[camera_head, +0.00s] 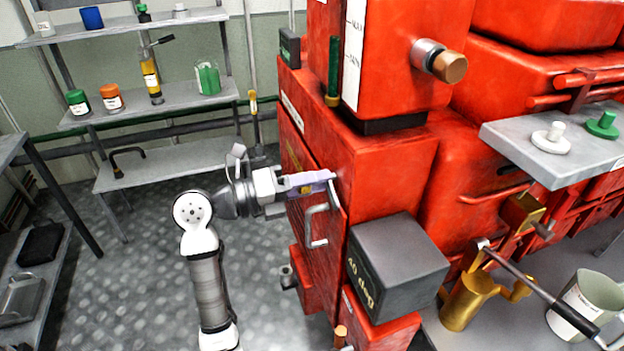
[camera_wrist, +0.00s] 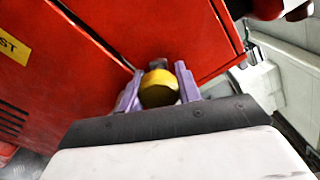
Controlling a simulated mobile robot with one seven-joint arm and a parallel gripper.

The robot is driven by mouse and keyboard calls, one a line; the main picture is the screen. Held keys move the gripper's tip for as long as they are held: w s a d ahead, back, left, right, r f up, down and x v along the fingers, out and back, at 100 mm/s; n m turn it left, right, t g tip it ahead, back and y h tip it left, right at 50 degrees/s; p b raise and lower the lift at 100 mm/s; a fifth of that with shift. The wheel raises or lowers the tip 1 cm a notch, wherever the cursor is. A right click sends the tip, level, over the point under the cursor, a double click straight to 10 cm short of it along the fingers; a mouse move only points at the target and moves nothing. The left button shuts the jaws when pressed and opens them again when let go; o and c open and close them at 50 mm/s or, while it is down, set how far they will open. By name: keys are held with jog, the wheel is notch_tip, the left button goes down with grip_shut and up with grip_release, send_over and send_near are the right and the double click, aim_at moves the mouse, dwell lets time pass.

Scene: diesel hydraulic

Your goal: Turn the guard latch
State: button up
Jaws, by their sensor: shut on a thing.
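The guard latch shows in the wrist view as a yellow round knob (camera_wrist: 159,88) with a dark piece behind it, against a red panel. My gripper (camera_wrist: 158,90) has its two purple fingers on either side of the knob, shut on it. In the head view my gripper (camera_head: 318,181) reaches from the left to the red guard panel (camera_head: 328,255) of the machine. Only a small yellow bit of the latch (camera_head: 306,189) shows there, mostly hidden by the fingers. A grey bent handle (camera_head: 318,228) is on the panel just below my gripper.
A dark grey box (camera_head: 398,268) juts out right of the panel. A grey shelf (camera_head: 150,104) with jars and bottles stands at the back left. A workbench with a brass oil can (camera_head: 466,301) is at the lower right.

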jog(key=n+p, duration=0.2)
jog(key=n, duration=0.3)
jog(key=shift+r+n, duration=0.15)
jog(key=shift+n, duration=0.15)
dwell(0.4)
jog(key=o, duration=1)
jog(key=shift+c, duration=0.2)
jog(key=b+v, duration=0.3)
jog(key=v, duration=1.1)
